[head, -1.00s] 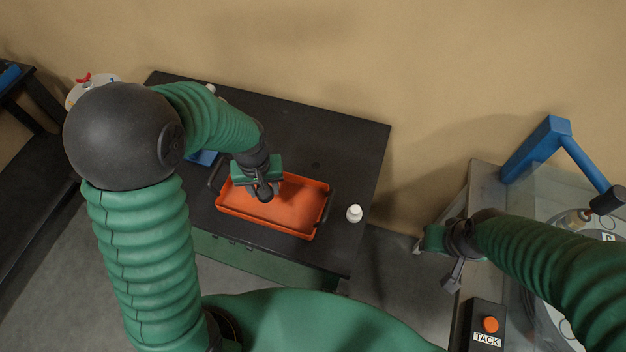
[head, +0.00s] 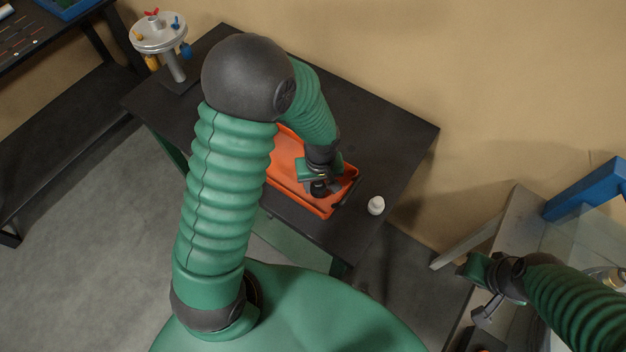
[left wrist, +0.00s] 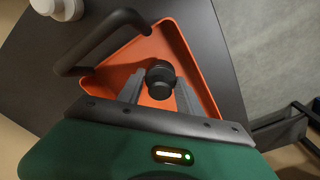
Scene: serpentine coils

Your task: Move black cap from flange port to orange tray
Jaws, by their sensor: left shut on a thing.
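The orange tray (head: 287,165) lies on the dark table, partly hidden by my left arm. My left gripper (head: 320,190) is over the tray's right part, near its dark handle. In the left wrist view, the gripper (left wrist: 158,90) is shut on the black cap (left wrist: 160,78), which sits between its fingers with the orange tray (left wrist: 116,66) behind it. I cannot tell whether the cap touches the tray floor. My right gripper (head: 486,310) is at the lower right, away from the tray; its finger opening is unclear. The flange port cannot be made out.
A white bottle (head: 376,205) stands on the dark table (head: 400,140) just right of the tray. A round stand with coloured pegs (head: 160,32) is at the back left. A blue frame (head: 590,190) stands on the right bench. The table's right back area is clear.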

